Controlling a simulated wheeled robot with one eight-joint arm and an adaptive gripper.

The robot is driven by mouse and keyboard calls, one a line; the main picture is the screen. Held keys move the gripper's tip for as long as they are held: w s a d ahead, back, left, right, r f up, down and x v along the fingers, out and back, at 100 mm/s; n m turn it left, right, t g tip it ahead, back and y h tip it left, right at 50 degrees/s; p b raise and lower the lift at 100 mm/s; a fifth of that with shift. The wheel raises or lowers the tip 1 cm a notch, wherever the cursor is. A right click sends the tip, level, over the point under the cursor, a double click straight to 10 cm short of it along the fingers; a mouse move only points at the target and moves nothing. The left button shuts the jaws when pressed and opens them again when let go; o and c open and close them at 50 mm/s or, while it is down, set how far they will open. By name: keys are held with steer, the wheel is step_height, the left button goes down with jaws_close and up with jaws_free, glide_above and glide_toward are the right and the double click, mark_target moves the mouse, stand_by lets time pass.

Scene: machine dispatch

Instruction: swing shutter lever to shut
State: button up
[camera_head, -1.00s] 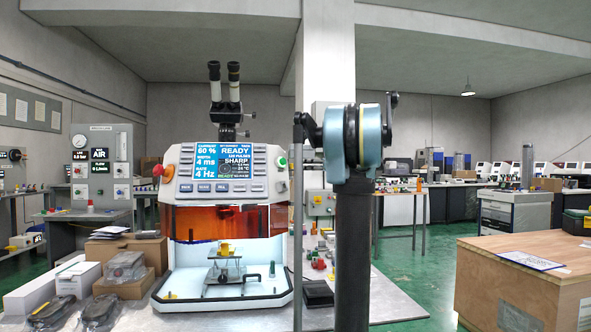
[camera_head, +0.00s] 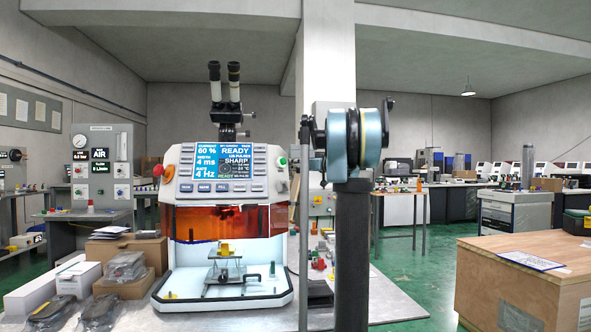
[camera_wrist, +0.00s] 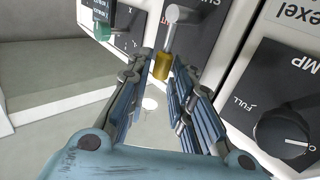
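The lever shows in the wrist view as a pale metal stem with a yellow-brass end (camera_wrist: 162,66), mounted on a dark plate (camera_wrist: 192,30) of a light-coloured panel. My gripper (camera_wrist: 163,82) is open, with its blue-and-black fingers spread on either side of the brass end. The end is at the fingertips, in the gap between them; I cannot tell whether either finger touches it. In the head view my arm stands right of the white machine (camera_head: 228,172), and neither the gripper nor the lever can be made out.
In the wrist view a black rotary knob (camera_wrist: 283,133) marked FULL sits close right of the fingers. A green-ended part (camera_wrist: 103,28) on another dark plate is at upper left. In the head view a microscope (camera_head: 226,95) tops the machine; a wooden crate (camera_head: 520,280) stands right.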

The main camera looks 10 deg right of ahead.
jaws_close()
steer(key=shift+w, duration=0.1)
steer(key=w+f+m+g+h, duration=0.3)
steer(key=w+m+g, duration=0.4)
steer(key=g, duration=0.4)
steer(key=shift+w+f+m+h, duration=0.25)
steer(key=shift+m+h, duration=0.15)
steer(key=shift+m, duration=0.2)
steer(key=shift+d, duration=0.1)
stand_by(0.6)
steer(key=o, duration=0.6)
jaws_free()
steer(key=shift+f, duration=0.1)
steer(key=shift+o, duration=0.2)
